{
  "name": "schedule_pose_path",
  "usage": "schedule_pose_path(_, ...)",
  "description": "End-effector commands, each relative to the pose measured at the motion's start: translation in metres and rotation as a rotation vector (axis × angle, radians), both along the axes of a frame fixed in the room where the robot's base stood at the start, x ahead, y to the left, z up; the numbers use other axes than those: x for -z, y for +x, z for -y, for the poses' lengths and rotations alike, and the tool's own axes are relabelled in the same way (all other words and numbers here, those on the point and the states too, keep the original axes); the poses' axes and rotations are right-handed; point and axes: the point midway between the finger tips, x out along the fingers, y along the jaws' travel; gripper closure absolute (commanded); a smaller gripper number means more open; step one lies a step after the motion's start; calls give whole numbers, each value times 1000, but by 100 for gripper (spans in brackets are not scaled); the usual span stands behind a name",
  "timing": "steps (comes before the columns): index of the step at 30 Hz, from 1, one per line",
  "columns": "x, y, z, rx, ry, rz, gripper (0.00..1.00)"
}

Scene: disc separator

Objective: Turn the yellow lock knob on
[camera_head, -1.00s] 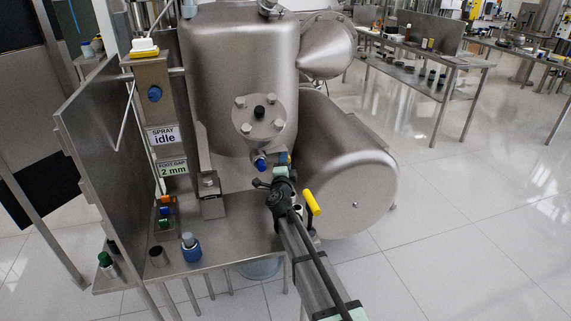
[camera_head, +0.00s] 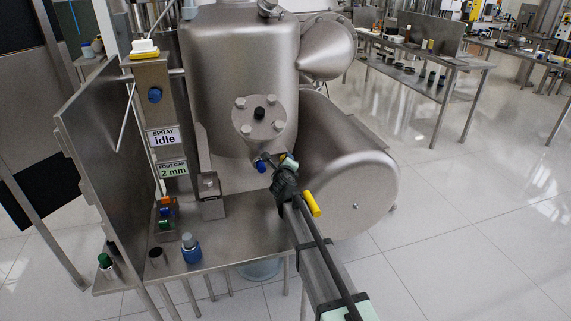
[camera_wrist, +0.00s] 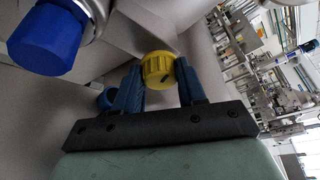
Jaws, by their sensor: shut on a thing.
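The yellow lock knob (camera_wrist: 158,69) shows in the wrist view, round with a ribbed edge. It sits between the two blue fingers of my gripper (camera_wrist: 158,77), which are shut on it from both sides. A dark mark shows on the knob's face. In the head view my gripper (camera_head: 282,163) is at the lower front of the steel vessel (camera_head: 235,65), just right of a blue knob (camera_head: 262,167). The yellow knob is mostly hidden there by the gripper.
The blue knob (camera_wrist: 46,40) is close at upper left in the wrist view. A yellow handle (camera_head: 312,204) sits beside my arm. A steel drum (camera_head: 350,185) stands to the right. A blue-collared fitting (camera_head: 191,250) stands on the steel shelf (camera_head: 225,240).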

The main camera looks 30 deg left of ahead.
Motion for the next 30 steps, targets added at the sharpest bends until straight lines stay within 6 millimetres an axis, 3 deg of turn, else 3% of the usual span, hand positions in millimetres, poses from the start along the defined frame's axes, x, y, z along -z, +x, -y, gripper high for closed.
schedule_pose_path(12, -1, 1, 0, -1, 112, -111, 90)
schedule_pose_path(28, -1, 1, 0, 1, 126, -125, 90)
schedule_pose_path(29, -1, 1, 0, 1, 126, -125, 57)
schedule_pose_path(30, -1, 1, 0, 0, 125, -124, 53)
